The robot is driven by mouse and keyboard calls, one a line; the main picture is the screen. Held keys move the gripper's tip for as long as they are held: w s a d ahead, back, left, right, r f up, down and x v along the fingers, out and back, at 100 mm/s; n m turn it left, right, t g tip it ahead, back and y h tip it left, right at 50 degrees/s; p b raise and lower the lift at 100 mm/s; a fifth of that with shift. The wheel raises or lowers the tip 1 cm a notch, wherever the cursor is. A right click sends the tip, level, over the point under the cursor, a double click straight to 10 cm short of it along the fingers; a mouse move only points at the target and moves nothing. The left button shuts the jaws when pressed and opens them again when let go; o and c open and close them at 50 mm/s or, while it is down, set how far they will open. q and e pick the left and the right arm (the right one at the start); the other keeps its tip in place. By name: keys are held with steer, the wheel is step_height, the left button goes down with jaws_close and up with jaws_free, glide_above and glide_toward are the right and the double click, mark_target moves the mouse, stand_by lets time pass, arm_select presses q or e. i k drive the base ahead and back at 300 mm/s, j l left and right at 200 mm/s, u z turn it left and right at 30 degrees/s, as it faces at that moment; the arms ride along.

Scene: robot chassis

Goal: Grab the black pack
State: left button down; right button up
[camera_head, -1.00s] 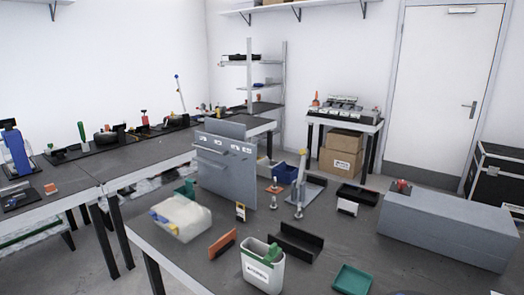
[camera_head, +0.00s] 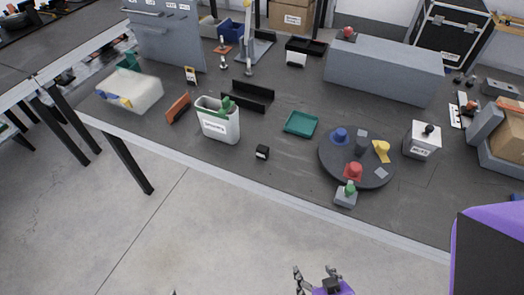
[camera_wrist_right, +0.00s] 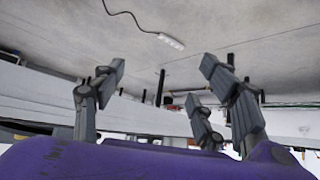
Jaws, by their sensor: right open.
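A small black box (camera_head: 262,152) with a pale mark, which looks like the black pack, lies on the dark table (camera_head: 225,165) near its front edge. It stands apart, right of and below the white bin. My right gripper (camera_head: 314,274) is at the bottom of the head view, over the floor and in front of the table, well away from the box. It is open and empty; its spread fingers (camera_wrist_right: 165,90) show in the right wrist view, where no black pack is visible. A tiny dark tip at the bottom edge may be my left gripper (camera_head: 174,292); the rest is out of frame.
A white bin (camera_head: 219,126) with green items, a black angled holder (camera_head: 248,96) and a green tray (camera_head: 301,124) surround the box. A round dark turntable (camera_head: 330,165) with coloured pieces stands to the right. The table strip before the box is clear.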

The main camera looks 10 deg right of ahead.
mark_target(262, 152)
steer(key=i+j, duration=0.4)
steer(key=j, duration=0.25)
steer(key=i+j+z, duration=0.4)
steer(key=j+z, duration=0.2)
steer(key=j, duration=0.2)
